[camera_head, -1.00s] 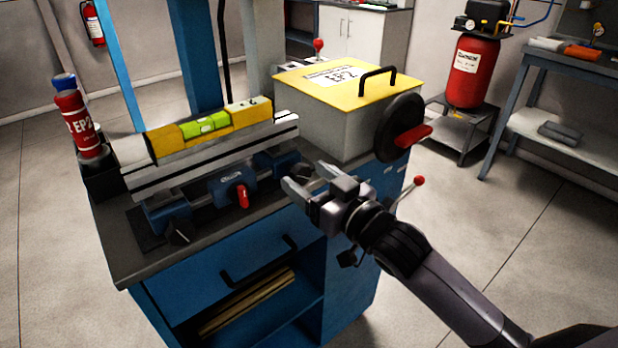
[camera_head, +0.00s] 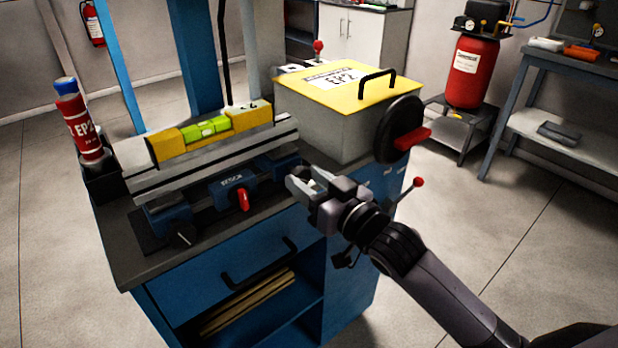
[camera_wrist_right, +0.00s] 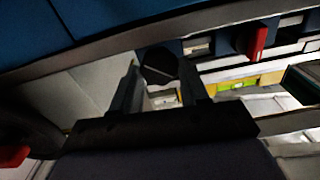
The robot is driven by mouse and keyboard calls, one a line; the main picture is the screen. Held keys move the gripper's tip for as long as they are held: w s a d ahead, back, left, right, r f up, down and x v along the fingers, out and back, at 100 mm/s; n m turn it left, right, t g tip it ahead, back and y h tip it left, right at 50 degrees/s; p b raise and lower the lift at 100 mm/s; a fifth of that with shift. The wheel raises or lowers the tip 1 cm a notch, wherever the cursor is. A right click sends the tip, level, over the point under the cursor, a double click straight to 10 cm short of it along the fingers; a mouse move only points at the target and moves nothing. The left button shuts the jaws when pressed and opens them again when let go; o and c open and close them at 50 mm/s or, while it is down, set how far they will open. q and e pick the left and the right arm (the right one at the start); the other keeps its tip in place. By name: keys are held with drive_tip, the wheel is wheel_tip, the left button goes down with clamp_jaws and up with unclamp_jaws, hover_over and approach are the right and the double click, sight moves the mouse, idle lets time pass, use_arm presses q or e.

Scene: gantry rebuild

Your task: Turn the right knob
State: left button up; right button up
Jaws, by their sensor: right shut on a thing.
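The right knob (camera_wrist_right: 160,66) is a dark round knob with a pale line across its face, seen between the fingertips in the right wrist view. In the head view my gripper mostly hides it. My right gripper (camera_head: 303,180) is shut on this knob at the right end of the blue clamp unit (camera_head: 232,188); it also shows in the right wrist view (camera_wrist_right: 160,85). A matching dark left knob (camera_head: 182,234) sits at the unit's left end, free. A red lever (camera_head: 244,200) hangs between them. My left gripper is out of view.
A metal rail with a yellow-and-green level (camera_head: 210,128) lies above the clamp unit. A yellow-lidded box (camera_head: 345,85) with a black handwheel (camera_head: 398,128) stands close behind my right gripper. A red-and-blue bottle (camera_head: 77,120) stands at the bench's left corner.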

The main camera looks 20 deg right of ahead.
drive_tip(key=shift+r+m+p, duration=0.2)
drive_tip(key=shift+m+p, duration=0.9)
drive_tip(key=shift+m, duration=0.1)
drive_tip(key=shift+m+p, duration=0.65)
drive_tip(key=shift+m, duration=0.05)
drive_tip(key=shift+f+m+p, duration=0.1)
drive_tip(key=shift+m+p, duration=0.65)
drive_tip(key=shift+m, duration=0.25)
drive_tip(key=shift+d+f+m+p, duration=0.1)
drive_tip(key=shift+m+p, duration=0.3)
drive_tip(key=shift+m, duration=0.1)
drive_tip(key=o, duration=1)
drive_tip(key=shift+f, duration=0.1)
drive_tip(key=shift+f, duration=0.1)
